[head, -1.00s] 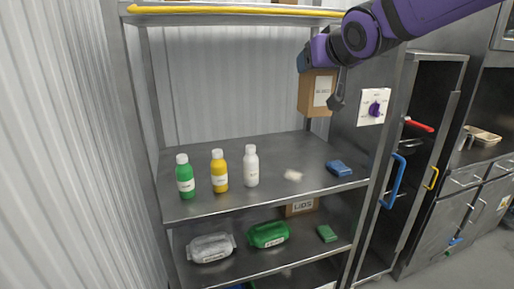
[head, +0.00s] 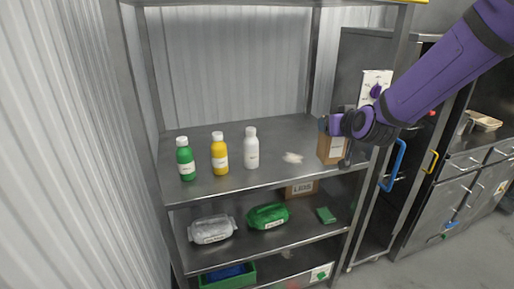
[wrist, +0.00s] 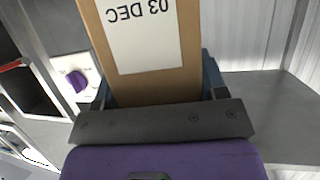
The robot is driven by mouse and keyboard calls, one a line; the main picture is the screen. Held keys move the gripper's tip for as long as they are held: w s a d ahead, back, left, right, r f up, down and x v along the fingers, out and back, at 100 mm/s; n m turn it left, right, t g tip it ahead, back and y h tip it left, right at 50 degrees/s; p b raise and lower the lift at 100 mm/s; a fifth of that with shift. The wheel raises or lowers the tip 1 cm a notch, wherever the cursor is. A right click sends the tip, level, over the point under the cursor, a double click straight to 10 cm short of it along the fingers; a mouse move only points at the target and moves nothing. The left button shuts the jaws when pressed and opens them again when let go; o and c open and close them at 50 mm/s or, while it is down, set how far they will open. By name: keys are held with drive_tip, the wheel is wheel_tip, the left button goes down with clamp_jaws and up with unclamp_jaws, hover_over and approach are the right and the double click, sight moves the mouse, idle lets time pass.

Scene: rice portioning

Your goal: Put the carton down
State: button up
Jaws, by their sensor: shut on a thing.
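The brown carton (head: 325,150) with a white label is at the right end of the metal shelf's upper board (head: 228,183). Its base looks level with the board, but I cannot tell whether it touches. My gripper (head: 342,140) is shut on the carton from the right side. In the wrist view the carton (wrist: 191,55) fills the middle between the fingers, its label reading "03 DEC" upside down. The blue thing seen earlier on this board is hidden behind the carton or my arm.
Green (head: 186,162), yellow (head: 219,155) and white (head: 251,150) bottles stand left on the same board. A pale crumpled scrap (head: 292,157) lies left of the carton. A lower shelf holds bags and a "LIDS" box (head: 301,189). A shelf post stands right.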

sight(338, 152)
drive_tip(key=w+d+f, duration=0.1)
drive_tip(key=d+f, duration=0.2)
drive_tip(key=f, duration=1)
drive_tip(key=w+d+f+m+h, duration=0.1)
drive_tip(key=w+d+f, duration=0.1)
drive_tip(key=f, duration=1)
drive_tip(key=shift+w+d+f+h, duration=0.2)
drive_tip(key=shift+d+f+h, duration=0.15)
drive_tip(key=shift+d, duration=0.2)
drive_tip(key=shift+r, duration=0.1)
